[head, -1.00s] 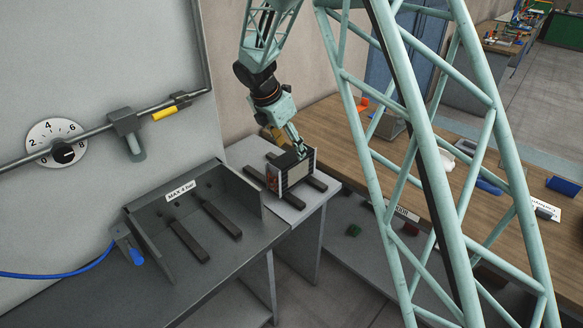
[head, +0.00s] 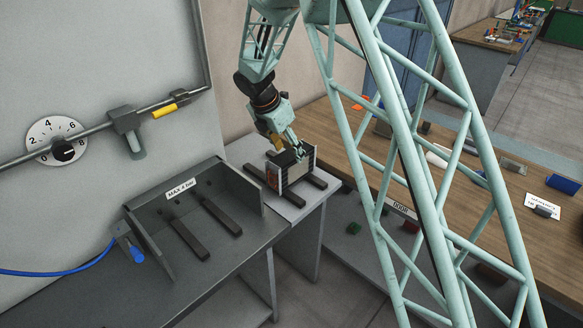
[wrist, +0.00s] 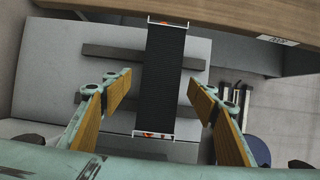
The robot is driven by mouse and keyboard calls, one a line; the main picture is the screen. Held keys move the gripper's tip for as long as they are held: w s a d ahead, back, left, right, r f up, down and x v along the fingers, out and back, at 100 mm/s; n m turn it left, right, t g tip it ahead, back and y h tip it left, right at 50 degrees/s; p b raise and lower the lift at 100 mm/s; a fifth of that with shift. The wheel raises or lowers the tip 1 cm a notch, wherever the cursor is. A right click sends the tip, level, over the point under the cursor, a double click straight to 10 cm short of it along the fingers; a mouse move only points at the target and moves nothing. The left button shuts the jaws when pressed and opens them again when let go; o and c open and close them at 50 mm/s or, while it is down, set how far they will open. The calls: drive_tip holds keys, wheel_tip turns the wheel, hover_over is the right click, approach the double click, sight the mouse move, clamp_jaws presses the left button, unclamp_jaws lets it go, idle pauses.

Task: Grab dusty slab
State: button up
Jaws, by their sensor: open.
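In the wrist view my gripper (wrist: 162,98) shows a clear gap between each finger and the slab. How far down the fingers reach is hard to tell.
The small grey table (head: 244,150) adjoins a dark bench (head: 225,262) with a raised plate marked "MAX 4 bar" (head: 181,188) and two bars. A pressure dial (head: 56,141) is on the wall. A wooden workbench (head: 465,204) with small parts stands to the right.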

sight(297, 167)
drive_tip(key=shift+b+x, duration=0.3)
drive_tip(key=shift+x, duration=2.8)
drive_tip(key=shift+b+x, duration=0.4)
drive_tip(key=shift+x, duration=2.15)
drive_tip(key=shift+f, duration=0.25)
drive_tip(key=shift+c, duration=0.2)
drive_tip(key=c, duration=1.4)
